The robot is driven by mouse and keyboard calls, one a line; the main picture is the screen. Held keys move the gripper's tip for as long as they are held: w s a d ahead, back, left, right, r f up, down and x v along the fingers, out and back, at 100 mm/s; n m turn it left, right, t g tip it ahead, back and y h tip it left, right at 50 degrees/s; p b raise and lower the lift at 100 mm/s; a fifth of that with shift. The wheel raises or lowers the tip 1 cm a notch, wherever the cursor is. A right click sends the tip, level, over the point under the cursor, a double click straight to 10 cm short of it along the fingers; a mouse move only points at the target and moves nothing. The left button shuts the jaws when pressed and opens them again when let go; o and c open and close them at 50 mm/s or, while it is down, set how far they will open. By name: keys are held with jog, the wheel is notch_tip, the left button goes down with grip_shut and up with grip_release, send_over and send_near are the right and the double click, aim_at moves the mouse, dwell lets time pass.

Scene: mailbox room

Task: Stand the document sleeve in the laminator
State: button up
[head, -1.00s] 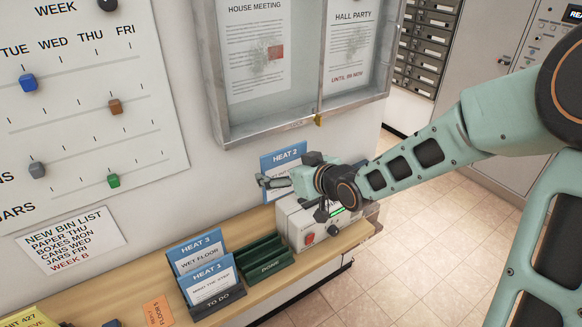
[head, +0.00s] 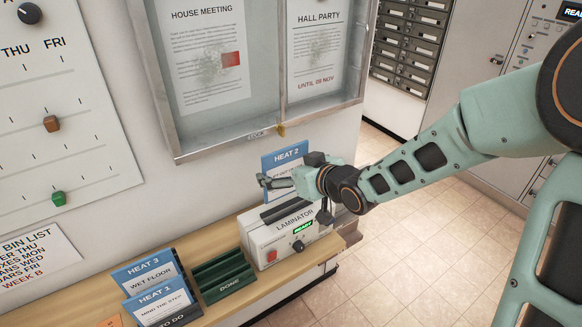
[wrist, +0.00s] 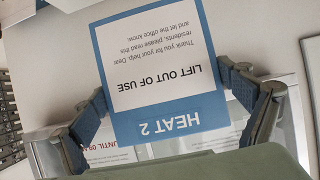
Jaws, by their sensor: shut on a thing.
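The document sleeve (head: 285,157), blue-edged and marked HEAT 2, is held upright in my gripper (head: 280,181). In the wrist view the sleeve (wrist: 155,60) appears upside down between the two fingers (wrist: 172,104) and reads LIFT OUT OF USE. The laminator (head: 262,243) is a white box on the wooden shelf, with a dark slot on top, a red button, a knob and a green READY display. The sleeve and gripper are above and behind the laminator's top in the picture, apparently clear of it.
A green DONE rack (head: 222,275) stands left of the laminator. A TO DO rack further left holds two blue sleeves, HEAT 3 (head: 150,272) and HEAT 1 (head: 160,304). A framed notice board (head: 275,125) hangs on the wall close above the gripper.

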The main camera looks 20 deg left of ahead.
aim_at(288, 194)
jog(key=shift+w+d, duration=0.1)
jog(key=shift+f+b, duration=4.1)
jog(key=shift+f, duration=0.4)
jog(key=o, duration=0.9)
jog(key=shift+c, duration=0.2)
jog(key=shift+r, duration=0.1)
jog(key=v, duration=1.2)
